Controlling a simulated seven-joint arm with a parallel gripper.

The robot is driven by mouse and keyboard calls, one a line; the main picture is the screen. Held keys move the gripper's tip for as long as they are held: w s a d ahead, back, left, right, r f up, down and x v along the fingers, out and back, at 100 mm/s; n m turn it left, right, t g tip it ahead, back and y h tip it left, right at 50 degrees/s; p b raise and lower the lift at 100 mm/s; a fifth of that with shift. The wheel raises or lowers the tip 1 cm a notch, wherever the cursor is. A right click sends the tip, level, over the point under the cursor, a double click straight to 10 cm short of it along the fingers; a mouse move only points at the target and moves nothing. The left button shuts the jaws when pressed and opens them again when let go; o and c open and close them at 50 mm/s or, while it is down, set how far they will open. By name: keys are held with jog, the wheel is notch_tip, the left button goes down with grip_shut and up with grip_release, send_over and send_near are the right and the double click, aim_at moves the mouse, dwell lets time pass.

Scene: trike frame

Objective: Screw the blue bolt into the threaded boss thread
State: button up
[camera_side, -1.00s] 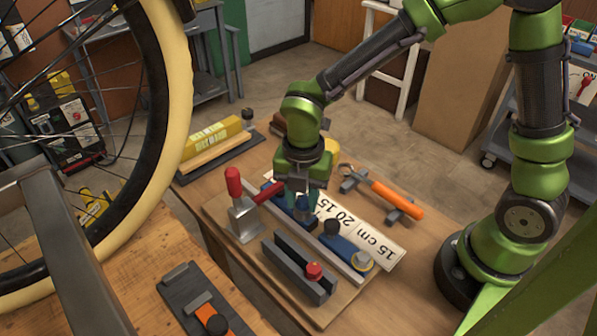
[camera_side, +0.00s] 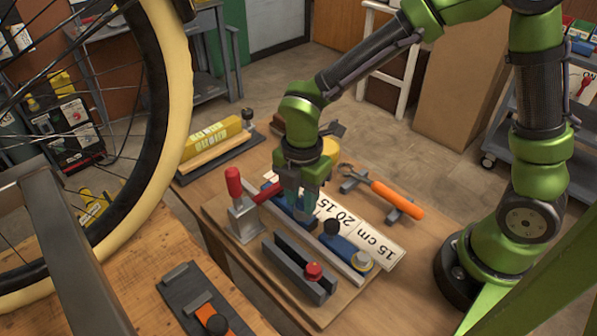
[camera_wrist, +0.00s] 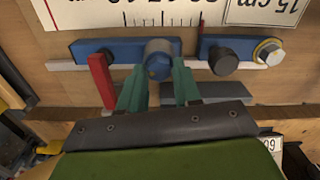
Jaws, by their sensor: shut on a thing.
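In the wrist view the blue bolt (camera_wrist: 158,62) stands between the two green fingers of my gripper (camera_wrist: 160,82), its round head facing the camera. My gripper is shut on it. The bolt is at the right end of a blue bar (camera_wrist: 105,52). The threaded boss is hidden beneath the bolt and fingers, so I cannot tell how deep the bolt sits. In the side view my gripper (camera_side: 300,205) points down over the fixture and its fingers hide the bolt.
A red-handled clamp (camera_side: 234,183) stands close left of my gripper. A second blue bar (camera_side: 347,248) with a black knob (camera_side: 331,227) and yellow-ringed bolt (camera_side: 362,261) lies to the right. A grey channel (camera_side: 292,272) with a red knob is in front. An orange-handled tool (camera_side: 396,199) rests behind.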

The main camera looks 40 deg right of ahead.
jog(key=shift+m, duration=0.4)
jog(key=shift+w+m, duration=0.1)
jog(key=shift+m, duration=0.5)
jog(key=o, duration=0.6)
jog(key=shift+n, duration=0.9)
jog(key=shift+n, duration=0.8)
